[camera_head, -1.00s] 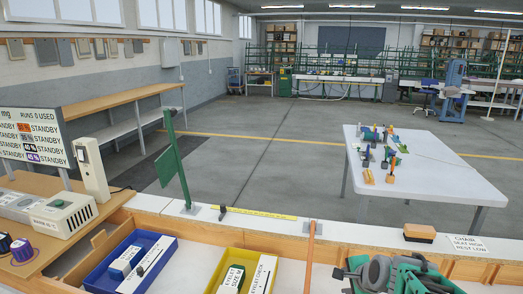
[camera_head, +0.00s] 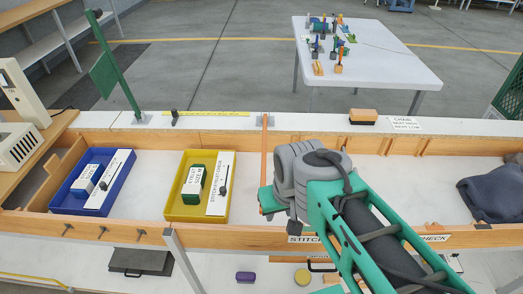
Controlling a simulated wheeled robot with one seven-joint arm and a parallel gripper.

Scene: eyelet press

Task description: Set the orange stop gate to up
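The orange stop gate (camera_head: 264,150) is a thin orange bar. It runs from a small grey bracket on the back white ledge forward over the bench, between the yellow tray and my arm. It looks laid down toward me rather than standing up, but its exact tilt is hard to tell. My arm reaches in from the lower right, and its grey wrist is just right of the bar. A small green part of my gripper (camera_head: 268,201) shows at the bar's near end. The fingers are hidden, and contact with the bar cannot be told.
A blue tray (camera_head: 64,204) and a yellow tray (camera_head: 176,213) hold boxes and white panels to the left. A green flag post (camera_head: 123,92) stands on the back ledge. An orange-topped block (camera_head: 363,116) sits there farther right. Dark cloth (camera_head: 494,193) lies at the right.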

